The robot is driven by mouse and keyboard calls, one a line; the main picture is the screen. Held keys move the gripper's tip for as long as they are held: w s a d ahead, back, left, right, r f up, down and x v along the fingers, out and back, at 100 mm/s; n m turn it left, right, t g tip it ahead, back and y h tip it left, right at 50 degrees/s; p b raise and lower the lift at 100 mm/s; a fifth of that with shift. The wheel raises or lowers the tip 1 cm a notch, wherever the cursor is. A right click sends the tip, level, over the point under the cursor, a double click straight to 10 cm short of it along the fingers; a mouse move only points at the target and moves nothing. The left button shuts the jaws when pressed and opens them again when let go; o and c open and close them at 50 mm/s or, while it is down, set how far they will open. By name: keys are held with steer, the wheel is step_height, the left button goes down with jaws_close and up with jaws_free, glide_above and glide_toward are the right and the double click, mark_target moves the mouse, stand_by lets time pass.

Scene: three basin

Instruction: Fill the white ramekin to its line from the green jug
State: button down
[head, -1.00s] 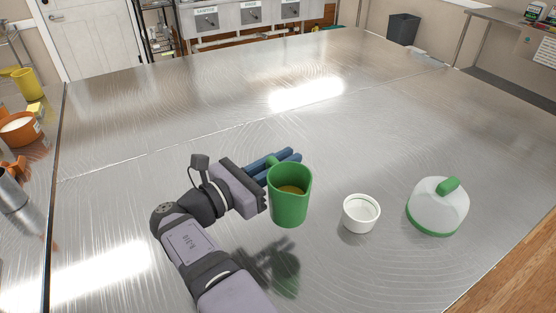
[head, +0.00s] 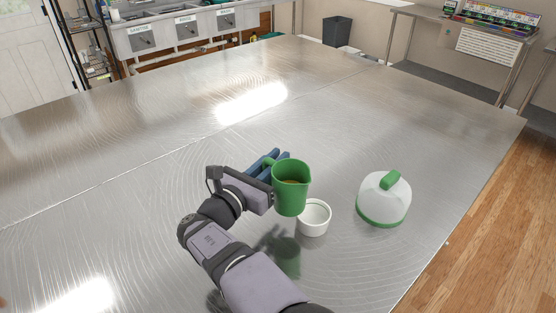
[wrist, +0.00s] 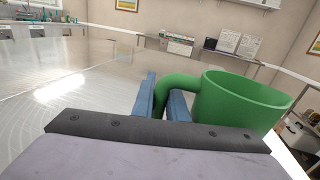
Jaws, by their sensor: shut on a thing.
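The green jug (head: 290,198) is upright, with some yellow-brown contents showing inside it in the head view. My gripper (head: 272,163) is shut on the jug's handle and holds it above the table. In the wrist view the blue fingers (wrist: 160,103) are on either side of the green handle (wrist: 178,82), and the jug (wrist: 238,104) is at the right.
A white dome-shaped container with a green base and green handle (head: 384,200) stands right of the ramekin. The metal table (head: 150,180) is bare at the left and back. Its right edge (head: 456,224) runs past the container, with wood floor beyond.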

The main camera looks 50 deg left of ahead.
steer(key=s+a+f+n+g+y, duration=0.1)
steer(key=a+f+y, duration=0.1)
steer(key=s+a+f+n+g+y, duration=0.1)
steer(key=s+a+f+n+y, duration=0.1)
steer(key=a, duration=0.1)
steer(key=s+a+f+n+g+y, duration=0.1)
steer(key=s+a+f+n+y, duration=0.1)
steer(key=y, duration=0.1)
steer(key=shift+a+g, duration=0.3)
steer(key=shift+a, duration=0.05)
steer(key=shift+s+a+f, duration=0.2)
steer(key=shift+a+f, duration=0.1)
steer(key=shift+f, duration=0.05)
steer(key=shift+b, duration=0.35)
steer(key=shift+w+d+r+m+y+b, duration=0.2)
steer(key=shift+d+r+m+y+b, duration=0.25)
steer(key=shift+b, duration=0.8)
steer(key=shift+a+r+p, duration=0.1)
steer(key=shift+r+p, duration=0.15)
steer(key=shift+p, duration=0.05)
steer(key=shift+b, duration=0.3)
